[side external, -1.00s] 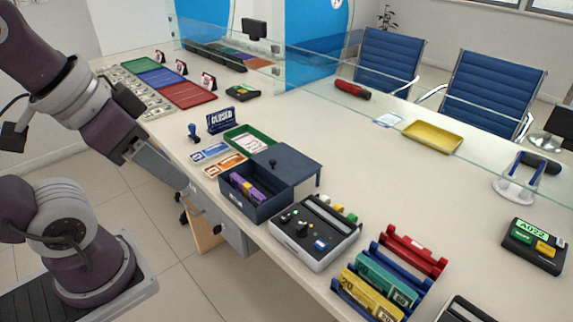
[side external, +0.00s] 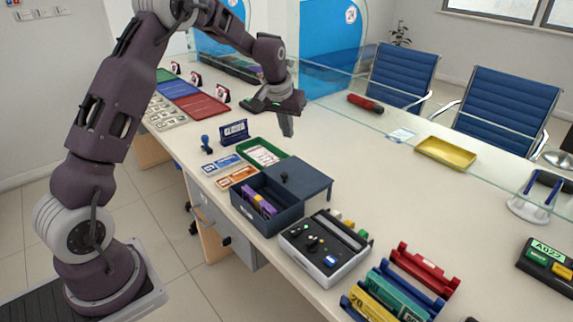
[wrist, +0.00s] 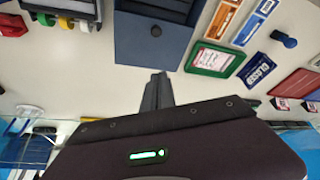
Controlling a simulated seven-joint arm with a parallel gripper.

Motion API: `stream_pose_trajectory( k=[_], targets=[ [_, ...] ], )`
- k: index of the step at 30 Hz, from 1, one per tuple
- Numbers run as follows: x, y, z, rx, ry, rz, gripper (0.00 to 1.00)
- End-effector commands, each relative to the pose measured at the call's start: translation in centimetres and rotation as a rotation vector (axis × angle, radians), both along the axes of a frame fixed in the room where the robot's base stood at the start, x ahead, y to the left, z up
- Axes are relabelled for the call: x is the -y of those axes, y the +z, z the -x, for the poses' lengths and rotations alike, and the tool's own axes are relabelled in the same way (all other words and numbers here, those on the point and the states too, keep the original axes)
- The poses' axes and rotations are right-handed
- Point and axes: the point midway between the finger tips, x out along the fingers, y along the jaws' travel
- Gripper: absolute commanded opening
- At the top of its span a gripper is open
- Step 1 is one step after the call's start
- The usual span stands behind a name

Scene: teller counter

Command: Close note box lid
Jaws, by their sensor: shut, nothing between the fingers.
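The note box (side external: 262,220) is dark blue and stands near the front edge of the counter. Its front part is uncovered, with purple and yellow note bundles (side external: 260,201) showing inside. Its flat lid (side external: 309,181) sticks out from the back of the box, with a dark knob (side external: 284,177) on top. In the wrist view the lid (wrist: 135,45) and its knob (wrist: 156,31) lie above my fingers. My gripper (side external: 288,132) is shut and empty, pointing down above the counter, beyond the lid and apart from it. Its fingers show in the wrist view (wrist: 157,92).
A glass screen runs behind. The counter right of the lid is clear.

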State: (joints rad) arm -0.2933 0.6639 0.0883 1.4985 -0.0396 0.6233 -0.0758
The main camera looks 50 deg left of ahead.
Motion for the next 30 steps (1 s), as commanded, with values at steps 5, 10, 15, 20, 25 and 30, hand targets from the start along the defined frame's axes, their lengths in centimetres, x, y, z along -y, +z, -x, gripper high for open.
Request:
stream_pose_trajectory(
  k=[5, 10, 15, 20, 25, 30],
  targets=[
    [-1.4, -2.7, -1.1, -0.009, 0.018, -0.002, 0.00],
    [-1.8, -5.5, -2.0, -0.012, 0.018, -0.001, 0.00],
    [-2.4, -9.1, -3.1, -0.012, 0.018, 0.000, 0.00],
    [-2.7, -11.9, -3.8, -0.011, 0.018, 0.001, 0.00],
    [-1.4, -12.1, -1.4, -0.010, 0.017, -0.001, 0.00],
    [-1.0, -12.2, -0.5, -0.009, 0.017, -0.002, 0.00]
  ],
)
